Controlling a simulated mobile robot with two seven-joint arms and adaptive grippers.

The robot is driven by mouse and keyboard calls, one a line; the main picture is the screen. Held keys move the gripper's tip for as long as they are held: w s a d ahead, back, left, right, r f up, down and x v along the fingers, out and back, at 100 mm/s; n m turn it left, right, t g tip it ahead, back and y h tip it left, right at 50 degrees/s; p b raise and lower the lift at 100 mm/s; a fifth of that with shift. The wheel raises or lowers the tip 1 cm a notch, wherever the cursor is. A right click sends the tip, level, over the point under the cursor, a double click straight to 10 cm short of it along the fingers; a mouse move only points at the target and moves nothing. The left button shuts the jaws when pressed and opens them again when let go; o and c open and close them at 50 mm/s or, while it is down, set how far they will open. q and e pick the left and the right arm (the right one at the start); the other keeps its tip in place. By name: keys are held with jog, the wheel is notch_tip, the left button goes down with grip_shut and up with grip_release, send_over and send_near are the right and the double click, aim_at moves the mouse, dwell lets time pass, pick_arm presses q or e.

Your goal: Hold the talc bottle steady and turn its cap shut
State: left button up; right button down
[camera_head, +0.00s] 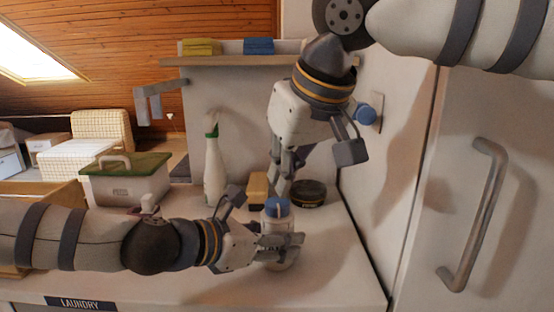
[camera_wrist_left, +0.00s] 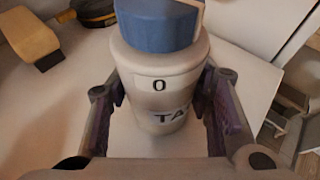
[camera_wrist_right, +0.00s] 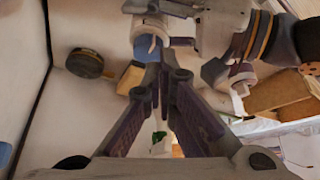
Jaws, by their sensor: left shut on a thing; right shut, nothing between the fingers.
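The white talc bottle (camera_head: 275,226) stands upright on the counter with its blue cap (camera_head: 277,206) on top. In the left wrist view the bottle (camera_wrist_left: 155,88) shows a "0" and the letters "TA". There the cap (camera_wrist_left: 158,25) has a pale line at its right side, off to the right of the "0". My left gripper (camera_head: 285,246) is shut around the bottle's body, one finger on each side. My right gripper (camera_head: 279,188) is shut and empty, pointing down just above and behind the cap, apparently apart from it. Its closed fingertips (camera_wrist_right: 165,62) also show in the right wrist view.
A green-lidded box (camera_head: 125,179) is at left. A wall with a blue knob (camera_head: 365,113) borders the right. The front counter is clear.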

aim_at(277, 206)
jog(key=shift+r, duration=0.15)
jog(key=f, duration=0.2)
jog(key=w+d+f, duration=0.1)
jog(key=f, duration=0.1)
jog(key=d+f, duration=0.1)
jog(key=f, duration=0.1)
jog(key=shift+w+d, duration=0.25)
jog(key=shift+w, duration=0.15)
jog(key=shift+w+a, duration=0.15)
jog(key=shift+a, duration=0.05)
dwell(0.6)
